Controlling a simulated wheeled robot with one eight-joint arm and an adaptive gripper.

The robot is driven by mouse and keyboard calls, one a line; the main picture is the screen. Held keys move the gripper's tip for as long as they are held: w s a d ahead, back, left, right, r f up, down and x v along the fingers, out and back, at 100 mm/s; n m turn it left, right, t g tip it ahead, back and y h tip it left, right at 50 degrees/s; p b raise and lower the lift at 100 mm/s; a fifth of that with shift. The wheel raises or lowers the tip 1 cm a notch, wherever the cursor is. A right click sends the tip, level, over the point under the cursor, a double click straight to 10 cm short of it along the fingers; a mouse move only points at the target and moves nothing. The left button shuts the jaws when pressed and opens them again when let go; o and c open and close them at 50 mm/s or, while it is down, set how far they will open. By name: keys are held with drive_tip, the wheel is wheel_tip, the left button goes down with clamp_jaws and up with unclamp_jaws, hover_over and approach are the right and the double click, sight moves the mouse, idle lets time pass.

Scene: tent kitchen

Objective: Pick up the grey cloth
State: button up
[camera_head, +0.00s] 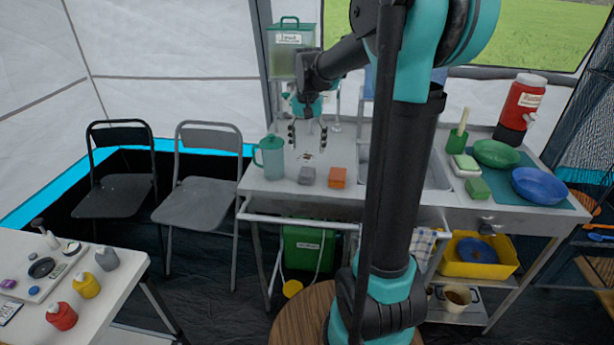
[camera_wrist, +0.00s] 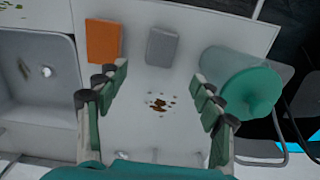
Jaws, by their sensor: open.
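The grey cloth (camera_head: 307,176) appears as a small, thick grey block on the metal counter, near its front edge. In the wrist view the grey cloth (camera_wrist: 162,46) lies flat beyond the fingertips. My gripper (camera_head: 308,133) is open and empty above the counter, behind the cloth in the head view and not touching it. In the wrist view my gripper's two fingers (camera_wrist: 158,76) stand wide apart, with bare counter and a brown stain (camera_wrist: 158,104) between them.
An orange block (camera_head: 337,177) lies right of the cloth, with a small gap. A teal-lidded jug (camera_head: 270,158) stands to its left. The sink (camera_head: 410,170) is to the right. A green-lidded dispenser (camera_head: 290,50) stands behind my gripper. Counter around the stain is otherwise clear.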

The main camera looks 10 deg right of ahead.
sight(307, 171)
wheel_tip(307, 171, down, 10)
drive_tip(key=shift+s+a+f, duration=0.1)
drive_tip(key=shift+s+f, duration=0.05)
drive_tip(key=shift+f, duration=0.1)
idle(0.4)
drive_tip(key=shift+c, duration=0.6)
drive_tip(key=c, duration=0.9)
drive_tip(key=shift+r, duration=0.1)
wheel_tip(307, 171, up, 20)
